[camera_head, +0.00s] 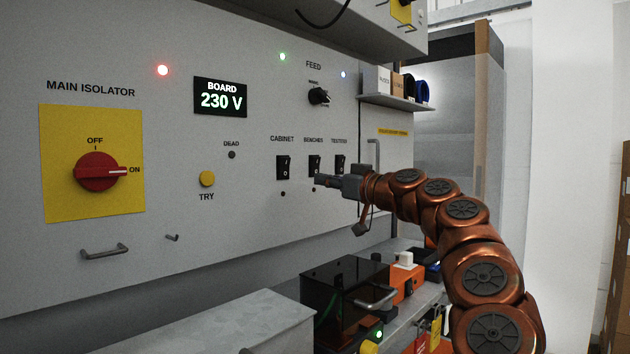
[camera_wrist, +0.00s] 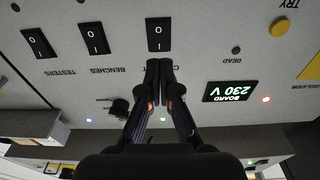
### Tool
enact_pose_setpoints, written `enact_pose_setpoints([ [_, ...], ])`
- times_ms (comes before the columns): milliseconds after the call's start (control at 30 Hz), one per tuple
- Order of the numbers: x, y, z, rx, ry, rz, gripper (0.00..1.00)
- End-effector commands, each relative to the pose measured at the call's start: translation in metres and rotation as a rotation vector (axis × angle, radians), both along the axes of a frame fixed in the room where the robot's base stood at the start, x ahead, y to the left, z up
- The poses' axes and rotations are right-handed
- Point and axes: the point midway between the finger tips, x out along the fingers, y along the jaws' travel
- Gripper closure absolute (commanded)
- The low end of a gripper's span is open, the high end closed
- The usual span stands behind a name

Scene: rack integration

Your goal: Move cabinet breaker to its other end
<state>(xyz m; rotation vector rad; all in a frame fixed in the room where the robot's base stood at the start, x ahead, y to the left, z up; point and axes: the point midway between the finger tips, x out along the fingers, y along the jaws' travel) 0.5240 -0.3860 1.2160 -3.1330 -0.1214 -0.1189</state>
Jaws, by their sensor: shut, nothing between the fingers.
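The cabinet breaker (camera_head: 283,167) is a black rocker switch under the CABINET label on the grey panel. It also shows in the upside-down wrist view (camera_wrist: 160,34), with marks on its face; which end is pressed in I cannot tell. My gripper (camera_head: 318,181) is shut and empty. In the head view it lies right of the cabinet breaker, across the lower edge of the benches breaker (camera_head: 314,165). In the wrist view its closed fingertips (camera_wrist: 159,65) point at the cabinet breaker, partly covering its label. Contact with the panel cannot be told.
The testers breaker (camera_head: 340,164) is at the right of the row. A red main isolator (camera_head: 100,172) points to ON, and the board display (camera_head: 220,97) reads 230 V. A yellow TRY button (camera_head: 207,179) is left of the breakers. A shelf (camera_head: 396,102) juts out at upper right.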

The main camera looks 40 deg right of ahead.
Motion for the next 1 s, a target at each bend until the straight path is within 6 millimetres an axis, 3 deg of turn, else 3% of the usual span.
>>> enact_pose_setpoints([
  [300, -0.024, -0.003, -0.002, -0.001, -0.001, -0.002, 1.00],
  [1000, -0.026, -0.003, -0.001, -0.001, 0.000, -0.001, 1.00],
])
